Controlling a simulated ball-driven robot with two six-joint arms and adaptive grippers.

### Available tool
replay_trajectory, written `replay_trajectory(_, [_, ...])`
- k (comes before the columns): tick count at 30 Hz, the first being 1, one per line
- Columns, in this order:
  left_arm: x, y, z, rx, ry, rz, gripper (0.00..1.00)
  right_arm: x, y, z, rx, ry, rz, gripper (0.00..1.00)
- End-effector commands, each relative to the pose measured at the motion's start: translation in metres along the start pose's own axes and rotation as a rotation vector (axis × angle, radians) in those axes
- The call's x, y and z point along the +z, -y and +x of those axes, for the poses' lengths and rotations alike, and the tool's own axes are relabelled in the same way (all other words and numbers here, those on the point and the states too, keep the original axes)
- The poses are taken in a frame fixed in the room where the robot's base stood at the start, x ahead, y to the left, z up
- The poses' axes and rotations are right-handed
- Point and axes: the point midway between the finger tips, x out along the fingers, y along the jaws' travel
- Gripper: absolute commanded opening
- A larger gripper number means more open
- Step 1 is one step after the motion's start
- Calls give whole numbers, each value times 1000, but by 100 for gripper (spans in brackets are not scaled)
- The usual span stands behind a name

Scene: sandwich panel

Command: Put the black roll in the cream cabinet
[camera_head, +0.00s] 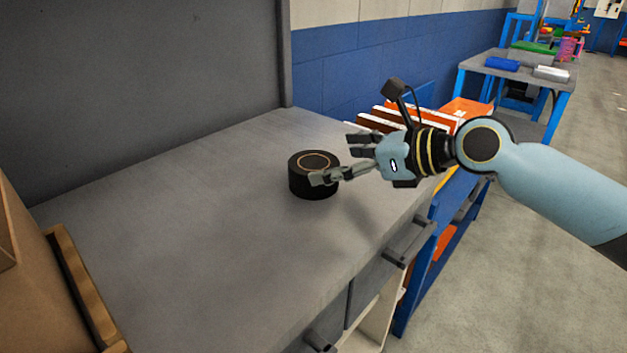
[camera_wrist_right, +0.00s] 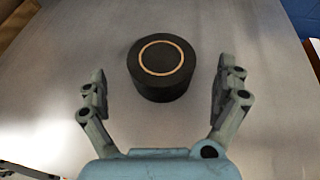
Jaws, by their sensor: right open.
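The black roll (camera_head: 314,182) stands upright on the grey worktop, with a tan ring on its top face. In the right wrist view the roll (camera_wrist_right: 160,82) sits just ahead of the open fingers, centred between them. My right gripper (camera_head: 335,162) comes in from the right, low over the worktop. In the head view one finger overlaps the roll's front side. In the wrist view both fingers of the right gripper (camera_wrist_right: 158,95) are apart and no grip on the roll shows. My left gripper is not in view. I cannot make out a cream cabinet for certain.
The grey worktop (camera_head: 190,220) is clear left of the roll, with a grey panel (camera_head: 140,80) behind it. A brown box (camera_head: 40,270) stands at the near left. Drawer handles (camera_head: 410,242) stick out at the front edge. A blue table (camera_head: 515,75) stands far right.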

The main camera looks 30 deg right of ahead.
Motion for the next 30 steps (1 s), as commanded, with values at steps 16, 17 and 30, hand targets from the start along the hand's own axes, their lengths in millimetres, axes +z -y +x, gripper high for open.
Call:
replay_trajectory(16, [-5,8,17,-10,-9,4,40,-2,0,61,2,-1,-1,100])
replay_trajectory(17, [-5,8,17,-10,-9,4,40,-2,0,61,2,-1,-2,100])
replay_trajectory(30, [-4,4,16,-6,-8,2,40,-2,0,60,1,-1,-2,65])
